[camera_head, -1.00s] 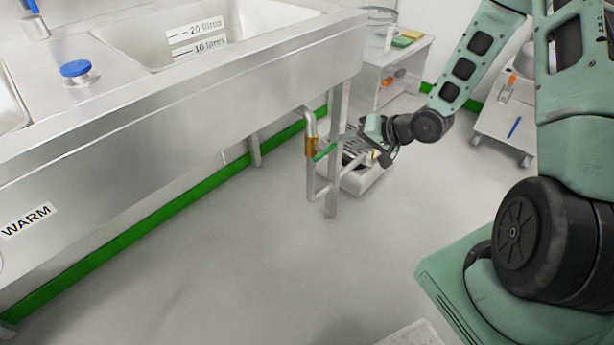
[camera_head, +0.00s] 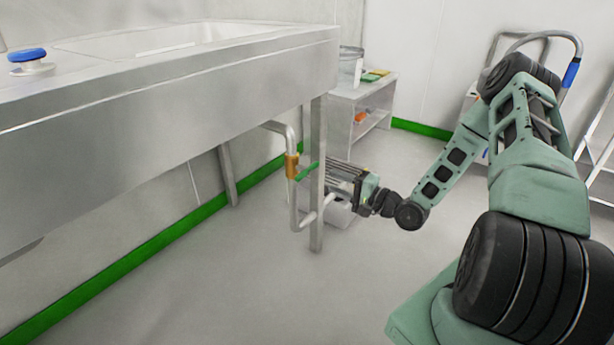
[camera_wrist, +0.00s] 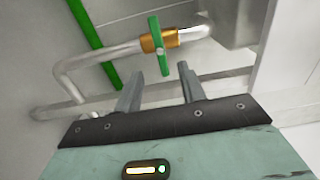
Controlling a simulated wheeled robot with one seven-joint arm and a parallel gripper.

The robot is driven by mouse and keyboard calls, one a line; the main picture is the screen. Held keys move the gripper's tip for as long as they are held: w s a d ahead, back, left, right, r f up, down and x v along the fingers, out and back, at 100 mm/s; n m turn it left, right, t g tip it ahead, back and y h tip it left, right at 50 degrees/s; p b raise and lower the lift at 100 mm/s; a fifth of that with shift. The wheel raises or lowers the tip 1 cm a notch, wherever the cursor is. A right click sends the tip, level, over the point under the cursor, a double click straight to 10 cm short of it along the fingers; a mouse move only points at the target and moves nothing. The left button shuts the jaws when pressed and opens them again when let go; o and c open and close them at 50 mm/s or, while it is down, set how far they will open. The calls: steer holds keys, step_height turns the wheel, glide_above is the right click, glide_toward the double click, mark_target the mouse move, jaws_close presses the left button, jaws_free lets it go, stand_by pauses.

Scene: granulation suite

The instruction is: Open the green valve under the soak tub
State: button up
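The green valve handle (camera_head: 307,171) sits on a brass valve body (camera_head: 292,167) in the drain pipe under the soak tub (camera_head: 170,85). In the wrist view the green handle (camera_wrist: 159,46) lies across the brass body (camera_wrist: 160,41) and the pipe. My gripper (camera_wrist: 160,85) is open, its two fingers apart with nothing between them. The handle's near end is just beyond the fingertips, roughly in line with the gap. In the head view my gripper (camera_head: 338,176) is behind the tub's leg, which partly hides it. Whether a finger touches the handle I cannot tell.
The tub's metal leg (camera_head: 318,175) stands close beside the pipe and gripper. A white container (camera_head: 340,214) is on the floor below the gripper. A small cabinet (camera_head: 362,108) and a cart stand behind. The floor in front is clear.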

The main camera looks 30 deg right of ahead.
mark_target(310, 172)
steer(key=b+x, duration=0.2)
steer(key=x, duration=0.8)
steer(key=shift+w+a+b, duration=0.1)
steer(key=shift+w+b, duration=0.15)
steer(key=shift+b, duration=0.1)
jaws_close()
